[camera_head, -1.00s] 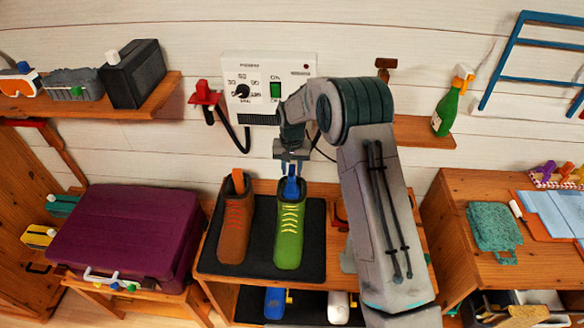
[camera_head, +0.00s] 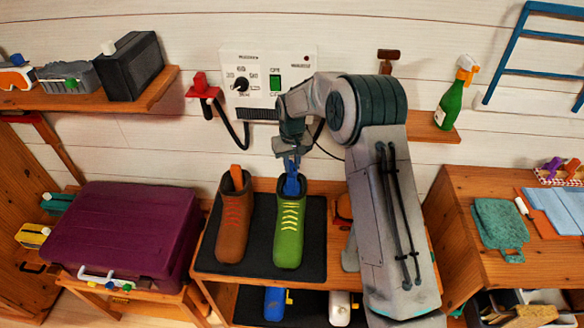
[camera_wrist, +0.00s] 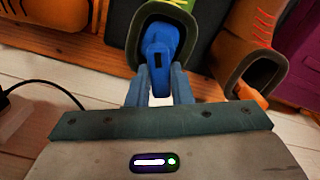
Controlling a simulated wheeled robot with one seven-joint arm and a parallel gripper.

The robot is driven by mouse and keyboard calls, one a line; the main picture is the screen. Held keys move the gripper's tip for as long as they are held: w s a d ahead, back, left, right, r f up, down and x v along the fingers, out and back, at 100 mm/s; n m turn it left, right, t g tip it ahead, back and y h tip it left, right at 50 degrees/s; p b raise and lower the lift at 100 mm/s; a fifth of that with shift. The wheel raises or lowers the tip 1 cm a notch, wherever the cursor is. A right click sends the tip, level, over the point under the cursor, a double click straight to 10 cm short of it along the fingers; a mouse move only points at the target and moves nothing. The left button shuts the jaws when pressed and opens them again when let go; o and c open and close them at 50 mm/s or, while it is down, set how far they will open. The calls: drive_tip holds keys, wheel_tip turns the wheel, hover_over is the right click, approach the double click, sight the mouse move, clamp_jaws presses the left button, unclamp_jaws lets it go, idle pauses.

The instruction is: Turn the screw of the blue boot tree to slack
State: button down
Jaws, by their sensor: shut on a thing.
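The blue boot tree (camera_head: 291,186) stands in the opening of the green boot (camera_head: 289,232), which has yellow laces. In the wrist view the blue boot tree (camera_wrist: 161,45) shows a dark slot in its top. In the wrist view the two fingers of my gripper (camera_wrist: 159,84) are close together, shut on the end of the blue boot tree. Its screw cannot be made out apart from the fingers.
A brown boot (camera_head: 234,225) with an orange boot tree (camera_head: 238,180) stands close to the left on the same black mat (camera_head: 263,262). A wall panel (camera_head: 258,97) is behind. A purple suitcase (camera_head: 122,230) is at left. A black cable (camera_wrist: 45,88) runs near my gripper.

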sight(292, 166)
drive_tip(key=n+b, duration=0.2)
drive_tip(key=n, duration=0.4)
drive_tip(key=shift+n, duration=0.3)
drive_tip(key=n, duration=0.6)
drive_tip(key=shift+b, duration=0.3)
drive_tip(key=shift+n, duration=0.4)
drive_tip(key=c, duration=1.3)
unclamp_jaws()
drive_tip(key=shift+r, duration=0.1)
wheel_tip(292, 166, up, 14)
drive_tip(key=shift+f+b, duration=0.15)
drive_tip(key=shift+b, duration=0.6)
